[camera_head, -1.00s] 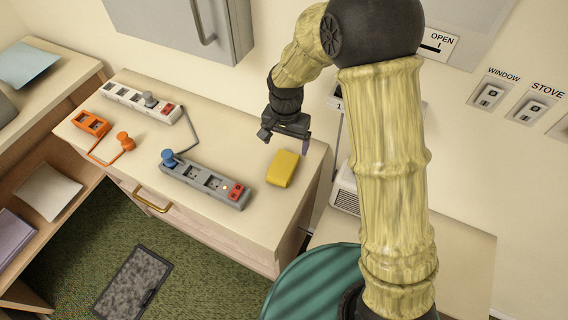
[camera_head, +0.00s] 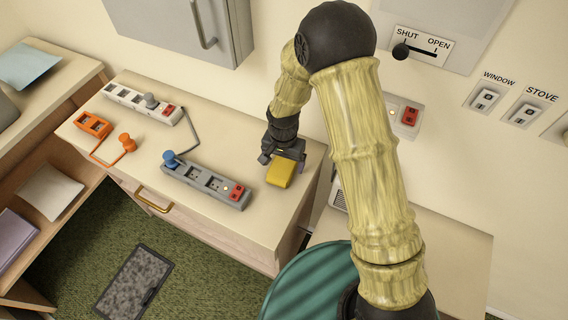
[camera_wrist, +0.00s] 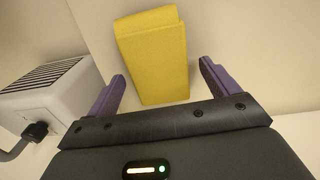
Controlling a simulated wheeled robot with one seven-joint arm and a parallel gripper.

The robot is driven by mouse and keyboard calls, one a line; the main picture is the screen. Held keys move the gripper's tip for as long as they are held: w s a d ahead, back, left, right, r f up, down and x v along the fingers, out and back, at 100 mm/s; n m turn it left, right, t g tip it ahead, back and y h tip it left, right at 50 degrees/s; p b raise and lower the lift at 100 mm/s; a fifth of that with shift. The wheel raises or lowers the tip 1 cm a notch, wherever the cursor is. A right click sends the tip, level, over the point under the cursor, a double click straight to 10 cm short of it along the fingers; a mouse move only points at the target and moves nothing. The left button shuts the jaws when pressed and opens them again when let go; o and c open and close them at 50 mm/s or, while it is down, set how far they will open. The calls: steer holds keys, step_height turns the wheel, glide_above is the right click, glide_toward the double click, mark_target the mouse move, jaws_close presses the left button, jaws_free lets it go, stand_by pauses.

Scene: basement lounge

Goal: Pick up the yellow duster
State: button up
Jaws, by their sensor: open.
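The yellow duster (camera_head: 281,173) is a small folded block lying on the cream countertop (camera_head: 222,128), near its right end. In the wrist view the duster (camera_wrist: 155,55) lies just beyond and partly between the two purple fingers. My gripper (camera_head: 283,155) is low over the counter at the duster's far edge, which it partly covers in the head view. In the wrist view my gripper (camera_wrist: 160,82) is open, with a finger on each side of the duster's near end. I cannot tell whether the fingers touch it.
A grey power strip (camera_head: 205,183) with a blue plug lies left of the duster. A white strip (camera_head: 140,103) and an orange socket (camera_head: 93,124) are farther left. A white vented box (camera_wrist: 50,85) stands left of my gripper in the wrist view. The wall rises behind.

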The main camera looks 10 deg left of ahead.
mark_target(284, 163)
steer(key=shift+f, duration=0.7)
steer(key=c, duration=1.1)
steer(key=shift+o, duration=0.2)
steer(key=shift+r, duration=0.15)
step_height(284, 163, up, 10)
steer(key=shift+s+f+b, duration=0.1)
steer(key=shift+b, duration=0.55)
